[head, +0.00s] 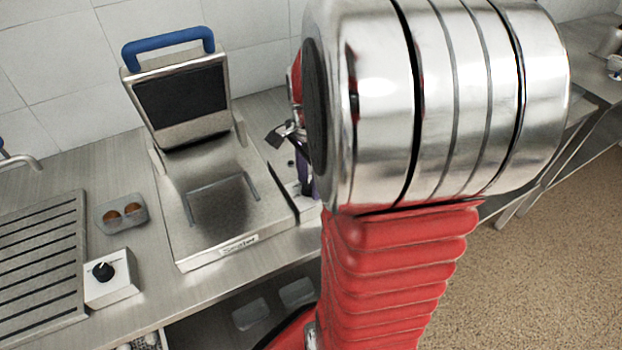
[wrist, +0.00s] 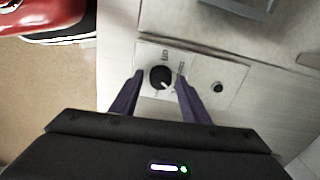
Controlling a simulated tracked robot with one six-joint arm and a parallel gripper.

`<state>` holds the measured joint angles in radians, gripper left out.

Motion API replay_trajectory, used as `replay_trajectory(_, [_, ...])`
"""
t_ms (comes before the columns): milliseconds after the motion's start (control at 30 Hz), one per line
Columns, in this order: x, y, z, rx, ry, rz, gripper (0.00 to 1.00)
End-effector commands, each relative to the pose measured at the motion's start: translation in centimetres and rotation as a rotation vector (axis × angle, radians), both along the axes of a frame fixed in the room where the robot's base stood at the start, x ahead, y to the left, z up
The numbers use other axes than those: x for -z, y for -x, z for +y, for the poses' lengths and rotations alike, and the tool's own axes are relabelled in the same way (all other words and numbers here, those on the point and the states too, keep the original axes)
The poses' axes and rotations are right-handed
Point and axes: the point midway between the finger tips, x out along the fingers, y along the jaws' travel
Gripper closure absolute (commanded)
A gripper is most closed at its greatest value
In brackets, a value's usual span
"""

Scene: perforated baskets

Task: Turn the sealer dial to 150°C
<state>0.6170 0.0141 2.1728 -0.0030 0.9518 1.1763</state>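The sealer (head: 215,245), a steel press with a raised lid and blue handle, stands on the counter in the head view. A pale control box (head: 306,197) is at its right, mostly hidden by my arm. In the wrist view, the box (wrist: 200,96) carries a black round dial (wrist: 160,77) with a white pointer mark and labels too small to read. A small dark round part (wrist: 217,88) is at its right. My gripper (wrist: 159,75) is open, its purple fingers on either side of the dial with gaps visible. Whether they touch the box is unclear.
Another white box with a black knob (head: 104,272) stands at the left, beside a slatted steel drainer (head: 40,265). A small tray (head: 121,214) holds two brown round items. Tiled wall is behind; open floor lies at right.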

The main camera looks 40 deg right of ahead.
Motion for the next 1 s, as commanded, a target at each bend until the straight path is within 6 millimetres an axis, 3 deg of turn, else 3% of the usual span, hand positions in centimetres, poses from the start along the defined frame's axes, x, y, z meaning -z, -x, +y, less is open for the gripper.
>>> replay_trajectory(467, [-1.0,-0.1,0.1,-0.001,-0.002,0.0,0.55])
replay_trajectory(1000, [-9.8,0.0,0.1,0.0,0.0,-0.002,0.55])
